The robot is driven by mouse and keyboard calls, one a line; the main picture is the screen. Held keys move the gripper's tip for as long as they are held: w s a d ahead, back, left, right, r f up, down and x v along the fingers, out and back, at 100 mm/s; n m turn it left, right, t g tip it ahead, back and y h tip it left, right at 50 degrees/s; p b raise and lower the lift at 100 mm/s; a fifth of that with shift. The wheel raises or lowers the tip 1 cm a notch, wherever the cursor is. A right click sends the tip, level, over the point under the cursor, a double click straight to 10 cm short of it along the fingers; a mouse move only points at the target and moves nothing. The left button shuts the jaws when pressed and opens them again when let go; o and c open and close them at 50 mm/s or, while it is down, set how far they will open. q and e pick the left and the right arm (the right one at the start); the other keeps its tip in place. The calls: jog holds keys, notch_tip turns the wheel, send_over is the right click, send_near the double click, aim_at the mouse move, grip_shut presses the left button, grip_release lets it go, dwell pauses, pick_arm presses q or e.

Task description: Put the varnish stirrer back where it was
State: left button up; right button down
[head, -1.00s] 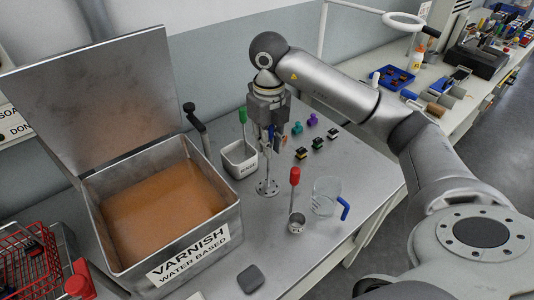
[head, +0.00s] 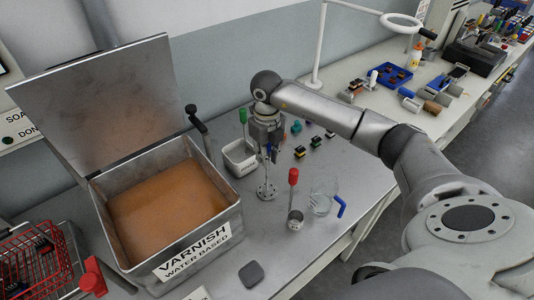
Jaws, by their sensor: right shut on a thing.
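The varnish stirrer has a thin upright rod with a round perforated metal disc (head: 266,191) at its foot. My right gripper (head: 269,147) points down and is shut on the stirrer's upper end, mostly hiding it; a little blue shows between the fingers. The disc is at or just above the grey bench top, right of the open varnish tank; I cannot tell whether it touches. The varnish tank (head: 220,233), labelled "VARNISH WATER BASED", holds brown-orange liquid and its lid is raised. My left gripper is not in view.
A grey rinse pot (head: 239,160) with a green-handled tool stands behind-left of the disc. A small metal cup with a red-handled tool (head: 293,177) and a blue-handled glass jug (head: 322,198) stand to its right. Small connectors (head: 300,152) lie behind. The front bench is mostly clear.

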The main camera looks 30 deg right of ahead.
jog(key=shift+f, duration=0.2)
jog(key=c, duration=1.4)
grip_release()
jog(key=shift+r, duration=0.1)
notch_tip(320, 180, up, 11)
jog(key=b, duration=0.3)
jog(key=shift+r, duration=0.65)
